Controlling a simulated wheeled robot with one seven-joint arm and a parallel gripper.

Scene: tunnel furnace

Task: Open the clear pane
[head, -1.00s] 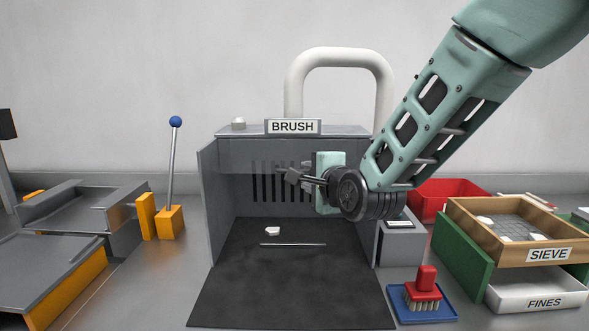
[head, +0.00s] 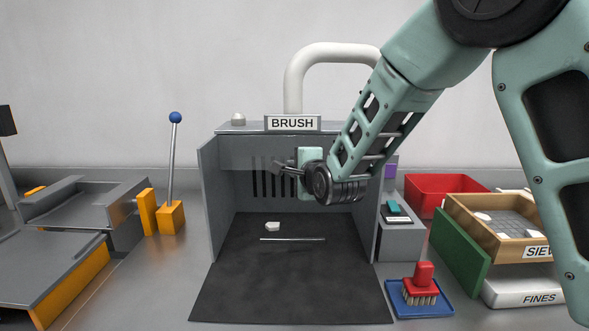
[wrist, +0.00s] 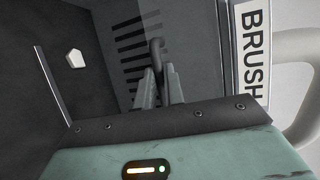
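The clear pane (head: 240,153) is a see-through band across the upper front of the grey booth marked BRUSH. It also shows faintly in the wrist view (wrist: 190,40), in front of the dark slots. In the wrist view, my two fingers (wrist: 161,80) lie close on either side of a dark curved bar (wrist: 157,48), which looks like the pane's handle. I cannot tell whether they press on it.
A white piece (head: 272,226) and a thin metal strip (head: 293,240) lie on the booth floor. A red brush (head: 424,275) sits on a blue tray at front right. A blue-knobbed lever (head: 173,160) stands left. The SIEVE box (head: 460,228) is right.

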